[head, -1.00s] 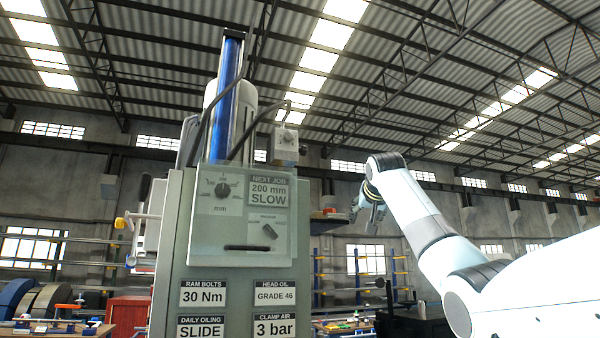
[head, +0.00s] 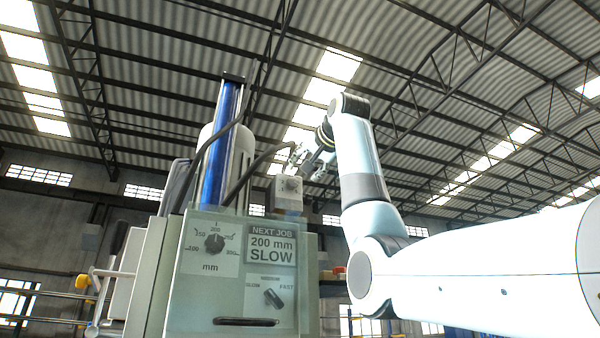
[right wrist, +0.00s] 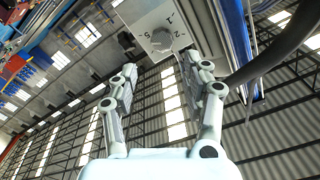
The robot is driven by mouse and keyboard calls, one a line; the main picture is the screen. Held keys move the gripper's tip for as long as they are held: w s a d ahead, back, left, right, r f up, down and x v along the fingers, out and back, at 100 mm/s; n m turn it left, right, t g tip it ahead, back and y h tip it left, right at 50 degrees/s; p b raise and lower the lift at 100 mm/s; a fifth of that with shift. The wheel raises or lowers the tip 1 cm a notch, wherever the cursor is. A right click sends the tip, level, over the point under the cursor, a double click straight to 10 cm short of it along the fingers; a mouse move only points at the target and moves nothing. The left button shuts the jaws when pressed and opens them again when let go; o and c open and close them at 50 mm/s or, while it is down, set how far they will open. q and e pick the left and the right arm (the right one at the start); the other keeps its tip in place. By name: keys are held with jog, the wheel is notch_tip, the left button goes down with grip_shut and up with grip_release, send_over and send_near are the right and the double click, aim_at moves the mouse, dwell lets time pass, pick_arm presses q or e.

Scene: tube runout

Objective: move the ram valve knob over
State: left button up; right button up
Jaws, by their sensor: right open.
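A small grey box (head: 279,194) sits at the upper right of the machine, beside the blue column. It carries a round knob (head: 291,186), which I take as the ram valve knob. My right gripper (head: 308,164) is open and empty, close above and right of the box. In the right wrist view its spread fingers (right wrist: 158,76) point toward the knob, which lies beyond the tips, apparently untouched. My left gripper is out of view.
The machine's front panel (head: 190,310) has a mm dial (head: 214,243), a slow/fast selector (head: 273,298) and a card (head: 271,245) reading NEXT JOB 200 mm SLOW. A dark hose (right wrist: 270,55) curves beside the box, close to my right gripper. The blue column (head: 222,140) stands left.

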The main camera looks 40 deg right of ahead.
aim_at(293, 181)
jog(key=w+p, duration=0.1)
jog(key=w, duration=0.2)
jog(key=shift+w+a+f, duration=0.1)
jog(key=shift+w+a, duration=0.05)
jog(key=shift+w, duration=0.25)
jog(key=p+x, duration=0.2)
jog(key=shift+w+d, duration=0.3)
jog(key=shift+d, duration=0.1)
jog(key=shift+f, duration=0.1)
jog(key=shift+w+a+f, duration=0.1)
jog(key=shift+w+a, duration=0.05)
jog(key=shift+w, duration=0.15)
jog(key=shift+a, duration=0.1)
jog(key=c, duration=0.7)
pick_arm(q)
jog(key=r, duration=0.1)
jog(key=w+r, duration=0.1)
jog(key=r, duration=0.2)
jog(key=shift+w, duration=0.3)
pick_arm(e)
jog(key=shift+c, duration=0.9)
